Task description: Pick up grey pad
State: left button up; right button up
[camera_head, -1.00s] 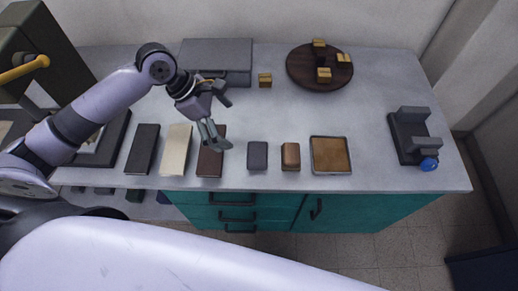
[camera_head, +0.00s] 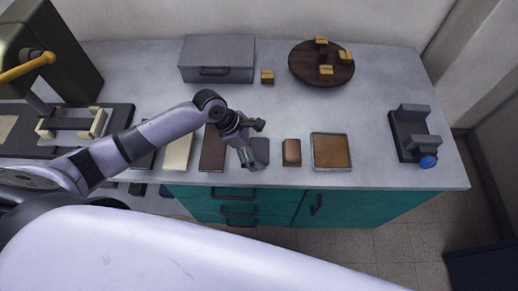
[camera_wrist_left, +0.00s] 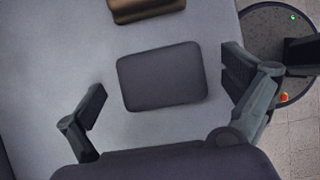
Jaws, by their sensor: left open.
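The grey pad (camera_head: 260,151) is a small dark rounded block lying flat on the worktop, between the brown slab and the small brown block. In the head view my left gripper (camera_head: 252,147) is over its left side and hides part of it. In the left wrist view the whole grey pad (camera_wrist_left: 162,76) shows between the two spread fingers of the left gripper (camera_wrist_left: 165,95), a little ahead of them. The fingers are open and empty, with a gap to the pad on both sides. My right gripper is not in view.
A brown block (camera_head: 291,152) and a tray with a brown inside (camera_head: 313,150) lie to the right. Cream (camera_head: 178,153) and brown (camera_head: 212,150) slabs lie to the left. A grey case (camera_head: 217,58) and round wooden board (camera_head: 306,75) stand behind. The worktop's front edge is close.

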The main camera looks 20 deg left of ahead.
pick_arm(q)
jog(key=shift+d+f, duration=0.25)
jog(key=shift+f, duration=0.2)
jog(key=c, duration=1.2)
